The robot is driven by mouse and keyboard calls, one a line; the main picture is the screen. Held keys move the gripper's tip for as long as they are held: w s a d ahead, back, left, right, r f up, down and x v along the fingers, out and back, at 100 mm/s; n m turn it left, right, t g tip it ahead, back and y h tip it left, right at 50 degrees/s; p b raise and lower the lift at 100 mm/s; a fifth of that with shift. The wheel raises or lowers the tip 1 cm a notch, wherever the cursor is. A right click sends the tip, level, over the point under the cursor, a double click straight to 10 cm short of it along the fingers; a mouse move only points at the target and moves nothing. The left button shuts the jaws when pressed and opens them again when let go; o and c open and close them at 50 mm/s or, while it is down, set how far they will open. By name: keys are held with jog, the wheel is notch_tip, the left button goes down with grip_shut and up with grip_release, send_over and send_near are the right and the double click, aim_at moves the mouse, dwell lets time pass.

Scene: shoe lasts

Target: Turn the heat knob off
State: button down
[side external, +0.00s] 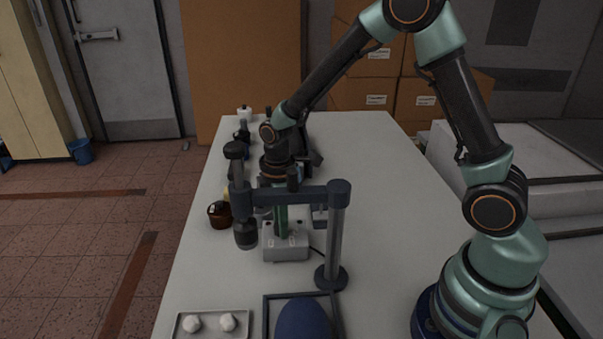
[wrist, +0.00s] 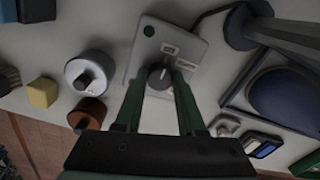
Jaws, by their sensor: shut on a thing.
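The heat knob (wrist: 159,75) is a dark round knob on a pale control box (wrist: 146,47), seen in the wrist view. The box has small labels beside the knob, too small to read, and a dark green round spot. In the side view the box (side external: 285,252) sits on the table with a dark cord at its right. My gripper (wrist: 157,83) points down over the box, its green fingers shut on the knob, one on each side. In the side view my gripper (side external: 281,222) reaches the box top, and the knob is hidden there.
A stand with a grey post (side external: 336,245) and crossbar rises close in front of my gripper, carrying a dark tool (side external: 245,232). A blue last (side external: 302,320) lies in a dark frame. A brown jar (side external: 220,217) stands left.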

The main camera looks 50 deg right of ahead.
jog(key=c, duration=0.5)
grip_release()
jog(key=shift+r, duration=0.15)
notch_tip(320, 180, up, 12)
dwell(0.3)
jog(key=s+d+r+m+t, duration=0.4)
jog(key=s+r+m, duration=0.4)
jog(key=s+m, duration=0.3)
jog(key=shift+m+t, duration=0.6)
jog(key=shift+t, duration=0.2)
